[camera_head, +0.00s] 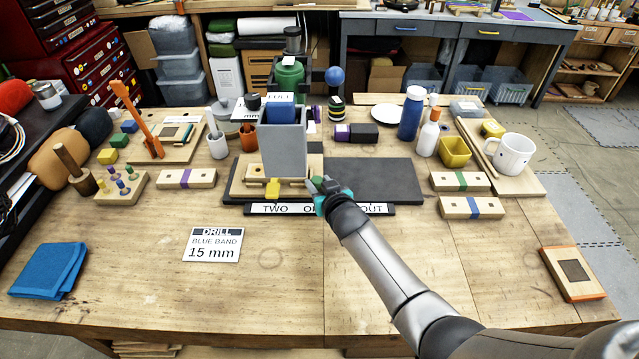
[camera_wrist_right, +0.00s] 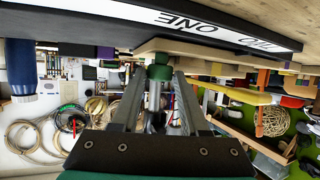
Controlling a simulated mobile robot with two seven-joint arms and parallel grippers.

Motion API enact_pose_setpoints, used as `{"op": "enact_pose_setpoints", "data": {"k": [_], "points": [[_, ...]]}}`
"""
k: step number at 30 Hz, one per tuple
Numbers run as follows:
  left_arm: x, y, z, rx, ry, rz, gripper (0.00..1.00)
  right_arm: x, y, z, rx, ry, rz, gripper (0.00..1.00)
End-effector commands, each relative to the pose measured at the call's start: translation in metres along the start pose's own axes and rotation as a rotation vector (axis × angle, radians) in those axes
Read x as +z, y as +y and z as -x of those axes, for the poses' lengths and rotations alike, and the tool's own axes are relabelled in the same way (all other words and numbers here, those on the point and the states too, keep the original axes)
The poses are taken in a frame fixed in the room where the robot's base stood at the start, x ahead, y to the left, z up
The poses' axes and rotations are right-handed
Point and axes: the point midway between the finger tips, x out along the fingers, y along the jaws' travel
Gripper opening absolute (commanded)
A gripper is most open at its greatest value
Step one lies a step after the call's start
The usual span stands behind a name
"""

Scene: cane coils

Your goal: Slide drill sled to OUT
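The drill sled is a wooden board (camera_head: 296,183) at the left end of a dark base plate (camera_head: 375,181), carrying a tall grey upright (camera_head: 283,151) with a blue block (camera_head: 280,112) on top. A yellow piece (camera_head: 272,188) sits at its front. A label strip (camera_head: 307,209) reads TWO, a partly hidden ONE, and OUT at the right. The sled stands toward the TWO end. My right gripper (camera_head: 318,187) is at the sled's right front corner. In the right wrist view its fingers are apart, with a green knob (camera_wrist_right: 159,71) at their tips; whether they grip it is unclear. My left gripper is out of view.
The plate right of the sled is clear. A card (camera_head: 212,244) reads drill, blue band, 15 mm. Wooden blocks with green (camera_head: 461,181) and blue (camera_head: 472,207) bands lie right of the plate; a purple-banded block (camera_head: 186,179) lies left. A blue bottle (camera_head: 411,113) stands behind.

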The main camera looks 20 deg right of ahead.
Motion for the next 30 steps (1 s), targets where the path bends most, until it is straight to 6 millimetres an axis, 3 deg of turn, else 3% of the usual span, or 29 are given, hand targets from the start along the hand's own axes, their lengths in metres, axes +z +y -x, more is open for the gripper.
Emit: {"op": "enact_pose_setpoints", "data": {"k": [1,11,30], "points": [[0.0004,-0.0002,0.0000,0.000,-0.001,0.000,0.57,0.0002,0.0000,0.0001,0.000,0.000,0.000,0.38],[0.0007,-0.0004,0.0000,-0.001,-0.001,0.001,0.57,0.0003,-0.0001,0.0002,0.000,0.000,0.000,0.01],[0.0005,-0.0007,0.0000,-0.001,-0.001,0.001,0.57,0.0006,-0.0002,0.0002,0.000,-0.001,0.000,0.00]]}}
